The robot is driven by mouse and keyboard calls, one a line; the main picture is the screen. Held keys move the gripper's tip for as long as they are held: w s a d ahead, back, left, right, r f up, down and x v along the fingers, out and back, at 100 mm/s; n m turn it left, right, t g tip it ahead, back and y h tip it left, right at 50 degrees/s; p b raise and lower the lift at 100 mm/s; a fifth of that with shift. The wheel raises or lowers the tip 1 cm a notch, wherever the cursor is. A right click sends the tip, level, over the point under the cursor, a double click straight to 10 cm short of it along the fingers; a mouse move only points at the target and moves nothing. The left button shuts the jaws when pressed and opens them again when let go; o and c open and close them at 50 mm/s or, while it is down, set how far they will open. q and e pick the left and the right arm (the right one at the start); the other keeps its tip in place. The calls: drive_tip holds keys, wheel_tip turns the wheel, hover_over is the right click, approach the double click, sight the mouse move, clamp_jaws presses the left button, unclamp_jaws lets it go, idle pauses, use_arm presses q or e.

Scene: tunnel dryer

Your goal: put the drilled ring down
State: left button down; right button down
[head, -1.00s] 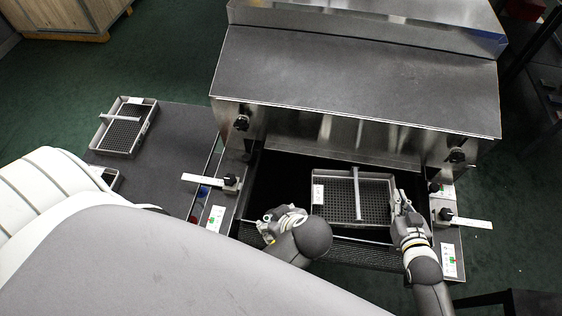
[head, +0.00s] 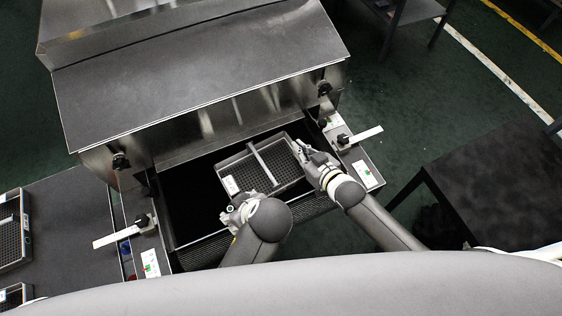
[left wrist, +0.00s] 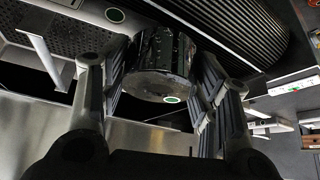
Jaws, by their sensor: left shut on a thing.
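The drilled ring (left wrist: 158,65) is a shiny dark metal cylinder with small holes in its side and a green oval mark low on it. In the left wrist view it sits between both fingers of my left gripper (left wrist: 158,85), which is shut on it. In the head view my left gripper (head: 238,210) is at the near left corner of the grey mesh tray (head: 283,187), and the ring is mostly hidden there. My right gripper (head: 310,152) is at the tray's right edge. I cannot tell whether its fingers are apart or touch the rim.
The tray has a divider (head: 262,162) and a white label (head: 230,185), and sits at the mouth of the steel dryer (head: 200,75). White flag arms (head: 118,237) stick out on both sides. A side table (head: 70,215) with other trays (head: 12,235) is at left. A dark table (head: 490,185) stands right.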

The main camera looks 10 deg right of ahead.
use_arm(q)
drive_tip(key=w+d+r+m+h, duration=0.3)
drive_tip(key=d+r+m, duration=0.1)
drive_tip(key=d+m, duration=0.3)
drive_tip(key=w+d+r+m+h, duration=0.4)
drive_tip(key=d+m, duration=0.2)
drive_tip(key=m, duration=0.1)
drive_tip(key=m+g+h, duration=0.2)
drive_tip(key=m, duration=0.5)
hover_over(288, 161)
drive_tip(key=a, duration=0.2)
wheel_tip(288, 161, down, 3)
drive_tip(key=f, duration=1)
drive_tip(key=shift+s, duration=0.4)
drive_tip(key=shift+a, duration=0.1)
